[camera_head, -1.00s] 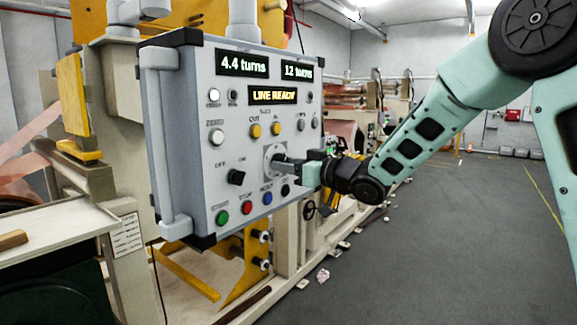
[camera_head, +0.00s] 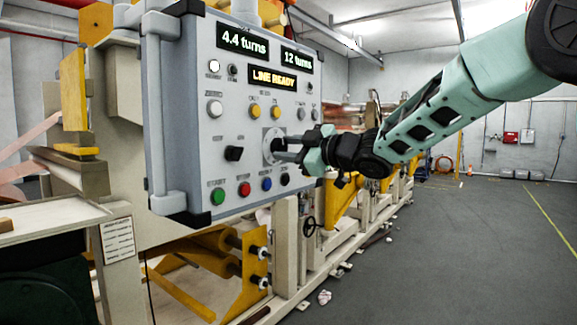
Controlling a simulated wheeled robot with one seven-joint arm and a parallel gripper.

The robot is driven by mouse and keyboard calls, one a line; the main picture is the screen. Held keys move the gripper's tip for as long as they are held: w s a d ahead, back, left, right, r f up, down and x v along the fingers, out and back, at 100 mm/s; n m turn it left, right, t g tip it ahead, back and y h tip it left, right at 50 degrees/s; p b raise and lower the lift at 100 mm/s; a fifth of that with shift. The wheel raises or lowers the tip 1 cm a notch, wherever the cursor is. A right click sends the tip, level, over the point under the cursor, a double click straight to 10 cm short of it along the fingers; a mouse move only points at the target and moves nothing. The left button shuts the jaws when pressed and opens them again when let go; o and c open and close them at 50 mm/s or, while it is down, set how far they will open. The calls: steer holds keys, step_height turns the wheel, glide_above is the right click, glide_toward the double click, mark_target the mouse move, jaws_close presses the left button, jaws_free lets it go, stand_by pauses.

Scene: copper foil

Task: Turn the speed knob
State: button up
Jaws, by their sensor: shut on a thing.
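The control panel (camera_head: 205,75) is a grey box with displays reading "4.4 turns", "12 turns" and "LINE READY". The speed knob (camera_head: 277,145) is dark and sits on a round pale dial (camera_head: 269,157) at the panel's right middle. My gripper (camera_head: 284,148) reaches in from the right, with its fingers at the knob, and is shut on it. The fingers hide part of the knob, so I cannot tell its exact angle.
A black selector switch (camera_head: 234,153) is left of the dial. Green (camera_head: 218,196), red (camera_head: 245,188), blue (camera_head: 267,184) and black (camera_head: 285,180) buttons sit below. A vertical handle (camera_head: 158,110) runs along the panel's left edge. Open grey floor (camera_head: 430,260) lies to the right.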

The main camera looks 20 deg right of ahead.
steer(key=n+b, duration=0.5)
steer(key=shift+f+n, duration=0.2)
steer(key=shift+n, duration=0.1)
steer(key=n+b, duration=0.4)
steer(key=n, duration=0.1)
steer(key=shift+r+n+b, duration=0.2)
steer(key=shift+n+b, duration=0.1)
steer(key=shift+b, duration=0.1)
steer(key=o, duration=1)
steer(key=shift+r, duration=0.1)
steer(key=shift+s+d, duration=0.1)
steer(key=b+v, duration=0.3)
steer(key=v, duration=1.4)
